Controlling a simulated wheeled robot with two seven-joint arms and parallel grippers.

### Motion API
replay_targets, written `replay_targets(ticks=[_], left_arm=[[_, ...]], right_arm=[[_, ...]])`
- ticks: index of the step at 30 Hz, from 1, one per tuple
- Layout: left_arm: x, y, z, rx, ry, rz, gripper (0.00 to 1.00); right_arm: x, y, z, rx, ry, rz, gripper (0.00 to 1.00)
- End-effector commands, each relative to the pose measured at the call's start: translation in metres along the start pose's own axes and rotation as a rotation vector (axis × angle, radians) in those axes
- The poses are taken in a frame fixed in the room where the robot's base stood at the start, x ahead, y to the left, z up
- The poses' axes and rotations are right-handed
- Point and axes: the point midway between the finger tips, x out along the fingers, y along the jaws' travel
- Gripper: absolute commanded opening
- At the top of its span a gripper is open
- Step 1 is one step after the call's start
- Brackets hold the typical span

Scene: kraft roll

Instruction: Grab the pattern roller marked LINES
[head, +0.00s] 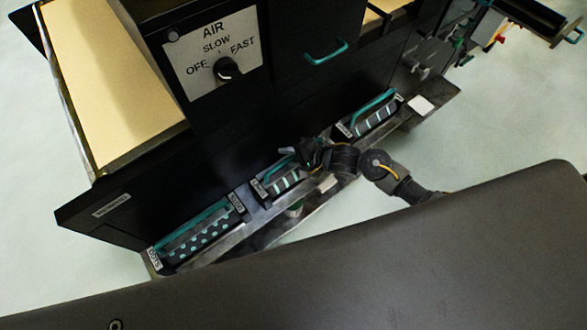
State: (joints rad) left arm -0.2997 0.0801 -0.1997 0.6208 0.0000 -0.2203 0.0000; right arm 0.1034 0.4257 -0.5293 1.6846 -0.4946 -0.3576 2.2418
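Three dark pattern rollers with teal handles sit in a row on a tilted dark rack (222,250) along the machine's front. The left roller (190,245) has light dots. The middle roller (284,182) and the right roller (375,119) both show light slanted stripes. The small white end labels are too small to read surely, so I cannot tell which says LINES. My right gripper (296,153) is at the middle roller's handle and hides part of that roller's right end. I cannot tell whether its fingers are apart or closed. My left gripper is not in view.
The dark machine has an AIR dial panel (213,55) and a tan sheet (112,82) at upper left. A teal pull handle (326,53) is above the rollers. A white card (421,105) lies at the rack's right end.

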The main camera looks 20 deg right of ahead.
Motion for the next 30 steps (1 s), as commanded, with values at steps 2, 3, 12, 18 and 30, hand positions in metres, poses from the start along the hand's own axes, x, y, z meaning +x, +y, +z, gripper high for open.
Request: replay_targets(ticks=[2,3,12,18,30], left_arm=[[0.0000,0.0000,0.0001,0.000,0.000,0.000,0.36],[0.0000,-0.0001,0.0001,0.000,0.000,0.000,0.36],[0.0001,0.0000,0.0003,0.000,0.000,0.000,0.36],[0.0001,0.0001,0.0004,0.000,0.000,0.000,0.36],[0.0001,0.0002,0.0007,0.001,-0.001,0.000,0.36]], right_arm=[[0.0004,0.0002,-0.0002,0.000,0.001,0.000,0.25],[0.0002,0.0003,-0.0002,0.000,0.001,0.000,0.25],[0.0000,0.0006,-0.0002,0.000,0.000,0.001,0.00],[0.0000,0.0008,-0.0002,0.000,0.000,0.001,0.00],[-0.0001,0.0014,-0.0002,0.000,0.000,0.003,0.00]])
